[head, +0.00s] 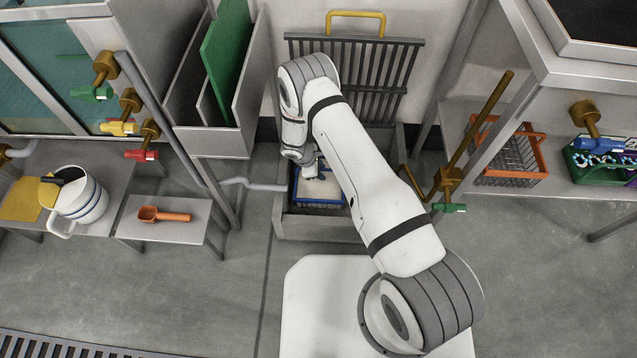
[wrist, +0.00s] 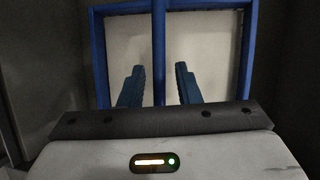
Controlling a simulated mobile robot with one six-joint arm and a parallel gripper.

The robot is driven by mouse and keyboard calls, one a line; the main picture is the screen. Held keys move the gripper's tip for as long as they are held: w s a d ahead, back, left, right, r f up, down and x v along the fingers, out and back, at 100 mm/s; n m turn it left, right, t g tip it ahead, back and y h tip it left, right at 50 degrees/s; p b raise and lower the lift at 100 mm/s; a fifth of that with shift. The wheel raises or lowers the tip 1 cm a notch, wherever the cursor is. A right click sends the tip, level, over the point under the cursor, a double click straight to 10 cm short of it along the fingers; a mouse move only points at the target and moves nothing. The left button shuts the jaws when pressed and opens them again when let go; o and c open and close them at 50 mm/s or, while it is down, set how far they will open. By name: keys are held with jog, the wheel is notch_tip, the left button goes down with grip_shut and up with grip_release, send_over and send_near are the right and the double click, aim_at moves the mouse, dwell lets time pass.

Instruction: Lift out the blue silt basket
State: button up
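The blue silt basket (head: 322,202) sits down inside the open grey pit (head: 310,227) in the head view, partly hidden by my arm. In the wrist view the blue basket (wrist: 97,58) shows a square rim, a pale inside and a blue bar (wrist: 159,50) across its middle. My gripper (wrist: 159,84) is open, with one dark blue finger on each side of the bar and a gap to it on both sides. In the head view my gripper (head: 309,172) is low over the basket, its fingertips too small to make out.
A slatted grate (head: 370,80) with a yellow handle (head: 356,14) stands upright behind the pit. A grey pipe (head: 255,185) reaches the pit's left side. A brass rod with a green-handled valve (head: 449,185) is at right.

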grip_shut()
dwell(1.2)
